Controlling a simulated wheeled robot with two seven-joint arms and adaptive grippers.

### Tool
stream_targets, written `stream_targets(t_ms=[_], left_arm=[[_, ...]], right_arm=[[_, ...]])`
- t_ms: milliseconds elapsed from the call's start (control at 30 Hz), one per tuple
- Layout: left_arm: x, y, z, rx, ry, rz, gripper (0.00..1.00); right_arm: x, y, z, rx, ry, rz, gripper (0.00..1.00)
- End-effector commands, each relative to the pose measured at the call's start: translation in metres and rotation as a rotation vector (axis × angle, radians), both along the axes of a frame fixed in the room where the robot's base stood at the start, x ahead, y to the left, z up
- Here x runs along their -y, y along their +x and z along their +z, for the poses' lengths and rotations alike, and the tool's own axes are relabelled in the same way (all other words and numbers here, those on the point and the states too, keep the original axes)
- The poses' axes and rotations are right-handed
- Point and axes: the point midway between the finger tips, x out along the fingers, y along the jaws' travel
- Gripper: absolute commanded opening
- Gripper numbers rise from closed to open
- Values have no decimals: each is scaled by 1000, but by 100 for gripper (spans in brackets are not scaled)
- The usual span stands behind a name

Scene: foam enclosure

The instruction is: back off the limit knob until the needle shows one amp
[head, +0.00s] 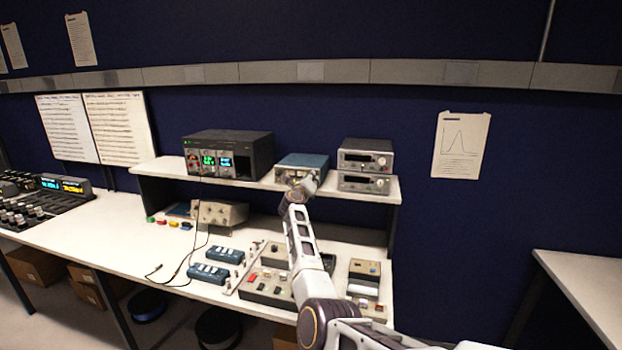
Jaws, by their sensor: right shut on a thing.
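A small blue-topped instrument (303,160) stands on the raised shelf, between a large black unit and two stacked grey units. My right arm reaches up from the bottom of the head view to its front. My right gripper (297,182) is at that front panel and is shut on what seems to be the limit knob, which the gripper hides. The gripper and wrist cover much of the panel, so I cannot make out the needle or its reading. My left gripper is not in view.
The black unit (228,154) with lit displays stands left of the instrument; the stacked grey units (366,161) stand right. Below the shelf (160,168) are a beige box (219,213), blue modules (208,274) and a grey panel (268,286) with buttons. Cables lie on the bench.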

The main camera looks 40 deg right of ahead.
Motion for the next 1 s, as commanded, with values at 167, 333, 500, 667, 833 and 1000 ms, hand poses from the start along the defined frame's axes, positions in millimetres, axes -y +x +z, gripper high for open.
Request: stream_targets(t_ms=[167,333,500,667,833,1000], left_arm=[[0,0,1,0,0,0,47],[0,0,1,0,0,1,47],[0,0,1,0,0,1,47],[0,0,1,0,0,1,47],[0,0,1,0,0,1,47],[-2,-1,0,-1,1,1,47]], right_arm=[[-1,1,3,-3,-10,3,0],[-1,1,3,-3,-10,3,0],[-1,1,4,-2,-10,3,29],[-1,1,2,-4,-9,2,44],[-1,0,1,-5,-8,1,44],[-1,0,1,-5,-8,2,44]])
